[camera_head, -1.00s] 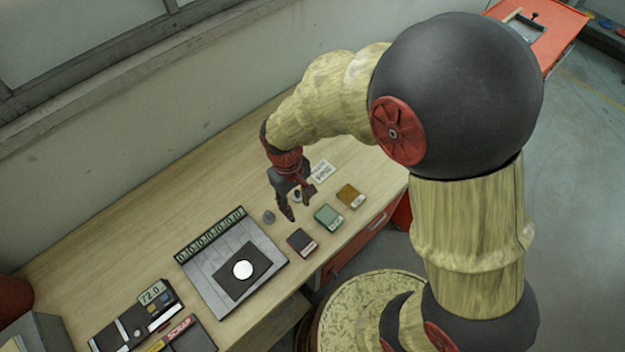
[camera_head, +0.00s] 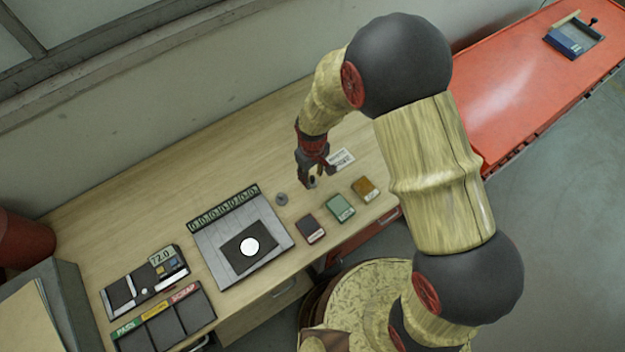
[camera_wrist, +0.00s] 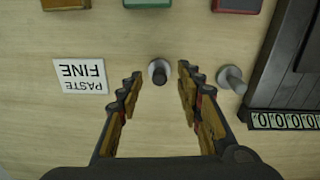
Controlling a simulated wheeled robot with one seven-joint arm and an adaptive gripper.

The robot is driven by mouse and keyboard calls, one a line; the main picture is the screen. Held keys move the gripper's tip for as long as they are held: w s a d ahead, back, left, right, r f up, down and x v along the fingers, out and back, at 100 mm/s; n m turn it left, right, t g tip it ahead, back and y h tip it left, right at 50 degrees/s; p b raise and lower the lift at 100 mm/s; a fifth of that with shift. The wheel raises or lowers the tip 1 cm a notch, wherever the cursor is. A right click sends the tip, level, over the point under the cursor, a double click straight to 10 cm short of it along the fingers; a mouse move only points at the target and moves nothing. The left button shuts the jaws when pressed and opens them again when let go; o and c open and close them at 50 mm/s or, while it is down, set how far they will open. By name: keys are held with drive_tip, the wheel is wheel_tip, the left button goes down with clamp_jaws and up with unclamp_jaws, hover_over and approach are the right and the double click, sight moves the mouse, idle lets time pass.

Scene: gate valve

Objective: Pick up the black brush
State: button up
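My gripper (camera_head: 314,182) is over the wooden bench, and in the wrist view its fingers (camera_wrist: 159,75) are open and apart. Between the fingertips, in that view, stands a small round grey piece with a dark top (camera_wrist: 159,76). The fingers do not visibly touch it. I cannot tell whether it is the black brush; no clear brush shape shows. A second grey peg (camera_wrist: 231,79) stands to the right of the fingers and also shows in the head view (camera_head: 281,199).
A white "PASTE FINE" card (camera_wrist: 81,76) lies left of the fingers. Brown (camera_head: 366,188), green (camera_head: 340,208) and dark red (camera_head: 310,229) boxes line the bench's front. A grey board (camera_head: 214,243) is nearby. A red bench (camera_head: 500,110) holds a blue tray (camera_head: 572,42).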

wheel_tip(320, 180, down, 2)
drive_tip(key=shift+w+f, duration=0.1)
drive_tip(key=shift+f, duration=0.15)
drive_tip(key=c, duration=0.3)
clamp_jaws()
